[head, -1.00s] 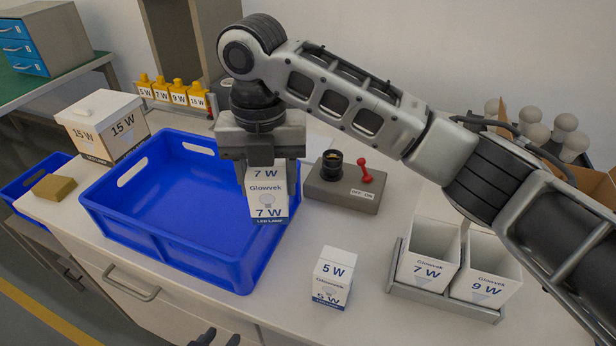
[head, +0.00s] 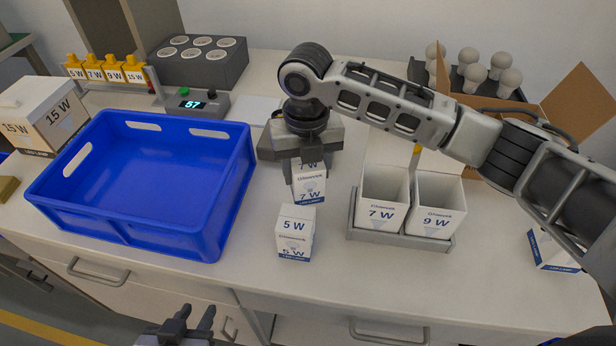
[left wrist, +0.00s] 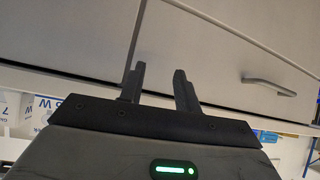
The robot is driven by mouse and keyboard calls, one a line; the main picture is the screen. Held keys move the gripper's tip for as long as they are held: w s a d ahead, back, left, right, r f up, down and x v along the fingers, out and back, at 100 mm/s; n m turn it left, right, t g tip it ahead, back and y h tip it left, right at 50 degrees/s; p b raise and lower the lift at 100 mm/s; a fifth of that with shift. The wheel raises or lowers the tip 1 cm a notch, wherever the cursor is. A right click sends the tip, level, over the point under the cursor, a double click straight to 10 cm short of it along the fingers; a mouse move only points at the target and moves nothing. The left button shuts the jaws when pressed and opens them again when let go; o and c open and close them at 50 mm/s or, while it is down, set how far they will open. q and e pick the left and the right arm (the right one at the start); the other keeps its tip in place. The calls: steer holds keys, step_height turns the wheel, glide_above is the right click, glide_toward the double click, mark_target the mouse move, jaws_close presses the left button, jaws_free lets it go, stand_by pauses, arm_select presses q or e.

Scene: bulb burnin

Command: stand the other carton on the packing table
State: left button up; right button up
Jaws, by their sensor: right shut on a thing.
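My right gripper (head: 308,160) is shut on a white 7 W carton (head: 309,189), gripping its top from above. The carton is upright, just behind the 5 W carton (head: 295,233); I cannot tell whether its base touches the white worktop (head: 330,275). The 5 W carton stands upright on the worktop, right of the blue tote (head: 226,185). My left gripper (head: 198,312) is empty and open, low in front of the worktop's front edge. Its two separated fingers (left wrist: 158,78) show in the left wrist view, facing the drawer fronts.
A holder with open 7 W (head: 383,200) and 9 W (head: 439,206) boxes stands right of the cartons. Another carton (head: 552,250) is partly hidden by my right arm. A 15 W box (head: 42,115) stands left. Bulbs (head: 475,73) are behind. The front middle worktop is clear.

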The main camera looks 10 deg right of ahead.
mark_target(308, 181)
steer(key=f, duration=0.2)
steer(key=shift+d+f, duration=0.2)
steer(key=shift+f, duration=0.45)
steer(key=shift+f, duration=0.15)
steer(key=o, duration=1.1)
